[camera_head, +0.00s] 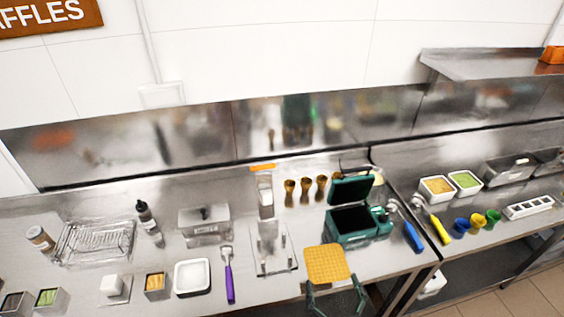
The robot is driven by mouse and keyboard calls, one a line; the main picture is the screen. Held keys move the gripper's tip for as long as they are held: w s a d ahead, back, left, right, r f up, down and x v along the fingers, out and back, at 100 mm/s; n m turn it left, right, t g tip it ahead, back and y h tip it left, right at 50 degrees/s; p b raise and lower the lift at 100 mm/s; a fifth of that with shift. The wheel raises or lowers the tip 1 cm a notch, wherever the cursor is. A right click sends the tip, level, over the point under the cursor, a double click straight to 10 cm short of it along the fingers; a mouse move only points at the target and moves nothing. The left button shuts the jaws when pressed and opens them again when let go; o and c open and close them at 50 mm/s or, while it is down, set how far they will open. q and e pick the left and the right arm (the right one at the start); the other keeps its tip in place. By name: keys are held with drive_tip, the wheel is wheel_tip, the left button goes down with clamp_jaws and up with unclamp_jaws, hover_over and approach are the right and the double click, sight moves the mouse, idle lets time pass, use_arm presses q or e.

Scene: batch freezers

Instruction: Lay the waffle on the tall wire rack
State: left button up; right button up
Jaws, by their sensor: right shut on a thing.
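The waffle (327,263) is a golden, gridded square near the front edge of the counter, right of the picture's middle. My right gripper (333,285) comes up from the bottom of the picture and is shut on the waffle's near side. A wire rack (95,241) with many thin bars stands at the left of the counter, empty. A metal stand with small upright posts (272,250) is just left of the waffle; I cannot tell which of the two is the tall one. My left gripper is not in view.
An open green box (358,226) stands behind the waffle, with several brown cones (305,188) to its left. A purple-handled tool (229,278) and a white tray (192,277) lie between the wire rack and the stand. A dark bottle (148,217) is close to the wire rack.

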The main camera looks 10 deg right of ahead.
drive_tip(key=w+d+r+p, duration=0.1)
drive_tip(key=d+r+p, duration=0.2)
drive_tip(key=d, duration=0.3)
drive_tip(key=w+d+r+p, duration=0.1)
drive_tip(key=d+r+p, duration=0.2)
drive_tip(key=d, duration=0.3)
drive_tip(key=w+d+r+n+y+p, duration=0.1)
drive_tip(key=d+r+p, duration=0.2)
drive_tip(key=d, duration=0.3)
drive_tip(key=shift+w+d, duration=0.3)
drive_tip(key=shift+w, duration=0.05)
drive_tip(key=shift+f, duration=0.1)
drive_tip(key=w+f, duration=0.3)
drive_tip(key=w, duration=0.1)
drive_tip(key=w+a+f+p, duration=0.1)
drive_tip(key=w+f, duration=0.3)
drive_tip(key=w, duration=0.1)
drive_tip(key=w+f, duration=0.4)
drive_tip(key=w, duration=0.1)
drive_tip(key=shift+a+f+p, duration=0.15)
drive_tip(key=shift+a+p, duration=0.15)
drive_tip(key=shift+p, duration=0.1)
drive_tip(key=shift+f+p, duration=0.3)
drive_tip(key=shift+f, duration=0.3)
